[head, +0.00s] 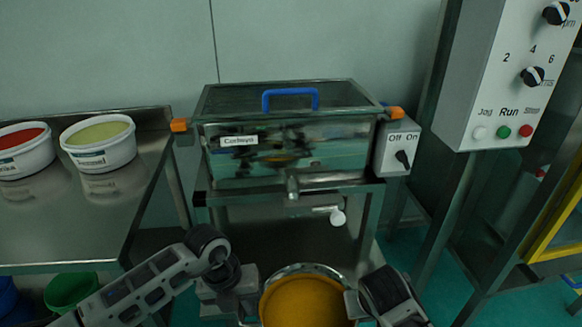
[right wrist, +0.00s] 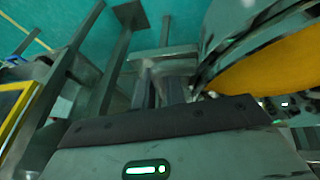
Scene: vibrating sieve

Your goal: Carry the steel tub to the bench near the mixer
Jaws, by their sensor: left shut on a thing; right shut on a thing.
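The steel tub (head: 318,268), filled with orange-yellow material, is at the bottom centre of the head view, cut off by the lower edge. My left gripper (head: 248,306) is shut on its left side and my right gripper (head: 352,304) on its right side. In the right wrist view the tub (right wrist: 215,62) is at upper right, and the right gripper's fingers (right wrist: 172,90) are beside its wall. The exact grip points are partly hidden. No mixer can be identified for certain.
A steel bench (head: 60,228) at left bears white tubs of red (head: 28,160) and pale yellow (head: 98,155) material. A lidded steel sieve box (head: 330,150) with a blue handle stands ahead on a stand. A control panel (head: 480,90) is at right, near a yellow frame (head: 555,235).

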